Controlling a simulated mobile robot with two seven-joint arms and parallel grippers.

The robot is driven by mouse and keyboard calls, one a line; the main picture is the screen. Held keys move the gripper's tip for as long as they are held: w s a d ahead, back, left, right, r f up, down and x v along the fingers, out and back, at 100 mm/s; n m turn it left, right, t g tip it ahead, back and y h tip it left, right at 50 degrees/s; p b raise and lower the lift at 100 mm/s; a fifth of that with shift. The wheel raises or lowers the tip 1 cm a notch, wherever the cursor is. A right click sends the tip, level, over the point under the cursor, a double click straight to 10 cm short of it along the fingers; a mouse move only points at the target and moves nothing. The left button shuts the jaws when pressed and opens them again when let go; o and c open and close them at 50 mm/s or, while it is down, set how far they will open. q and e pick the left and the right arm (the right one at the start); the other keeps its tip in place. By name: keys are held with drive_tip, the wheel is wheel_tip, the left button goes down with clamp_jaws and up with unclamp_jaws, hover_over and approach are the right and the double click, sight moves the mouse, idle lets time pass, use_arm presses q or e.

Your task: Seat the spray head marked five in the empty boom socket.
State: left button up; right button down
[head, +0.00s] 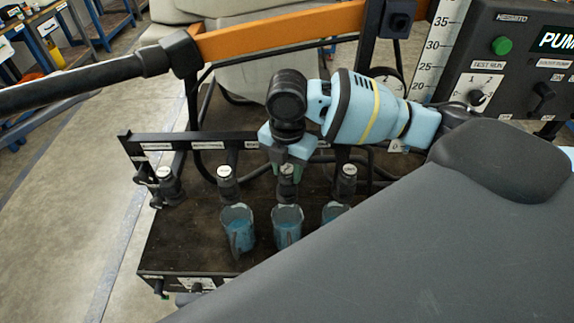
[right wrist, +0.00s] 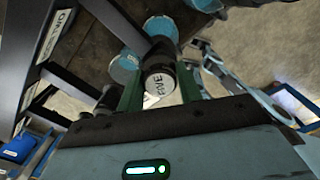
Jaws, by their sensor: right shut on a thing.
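The spray head marked five (right wrist: 158,86) shows its white "FIVE" cap in the right wrist view, between the green fingertips of my right gripper (right wrist: 158,95). In the head view my right gripper (head: 287,170) points down at the black rail, shut on this spray head (head: 286,183), third from the left in the row. It stands roughly upright above a cup. Whether it is in a socket or just above one I cannot tell. An empty boom socket cannot be made out. My left gripper is not in view.
Other white-capped spray heads stand along the black rail (head: 190,139), one close on each side (head: 226,183) (head: 347,184). Cups of blue liquid (head: 238,230) (head: 287,228) stand below. An orange beam (head: 275,33) crosses behind. A pump control panel (head: 510,60) is at right.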

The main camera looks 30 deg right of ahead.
sight(287, 168)
drive_tip(key=shift+f, duration=0.2)
drive_tip(key=c, duration=0.9)
unclamp_jaws()
drive_tip(key=shift+o, duration=0.2)
drive_tip(key=shift+r, duration=3.95)
